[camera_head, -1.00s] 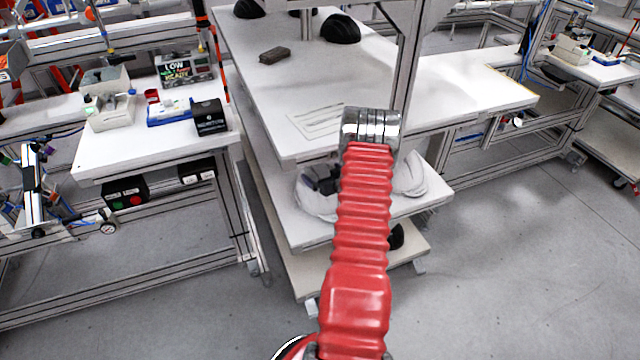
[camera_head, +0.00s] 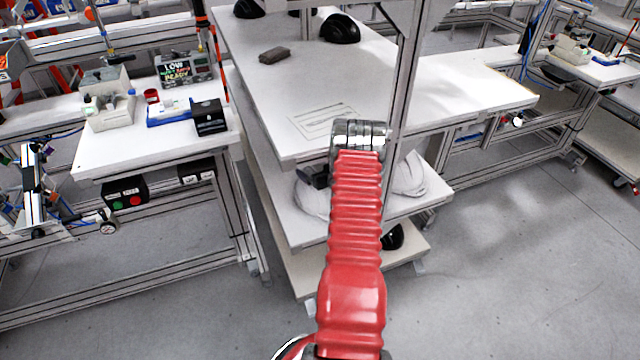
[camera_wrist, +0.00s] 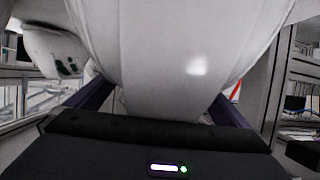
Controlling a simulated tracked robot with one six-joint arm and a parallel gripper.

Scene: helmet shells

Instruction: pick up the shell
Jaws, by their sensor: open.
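A white shell (camera_wrist: 180,50) fills the middle of the wrist view, very close, between the two dark fingers of my gripper (camera_wrist: 165,105). I cannot tell whether the fingers touch it. A second white shell (camera_wrist: 55,52) shows at the left of the wrist view. In the head view one white shell (camera_head: 312,201) is on the middle shelf left of my red arm, and another (camera_head: 408,175) is to the right. The dark edge of my gripper shows beside the left shell. My arm hides the fingers there. The gripper is open.
The middle shelf (camera_head: 300,232) lies under a white top shelf (camera_head: 290,95) holding black shells (camera_head: 340,28) and a dark block (camera_head: 274,55). A metal post (camera_head: 402,90) stands close behind my arm. A black shell (camera_head: 393,237) is on the bottom shelf. The floor around is clear.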

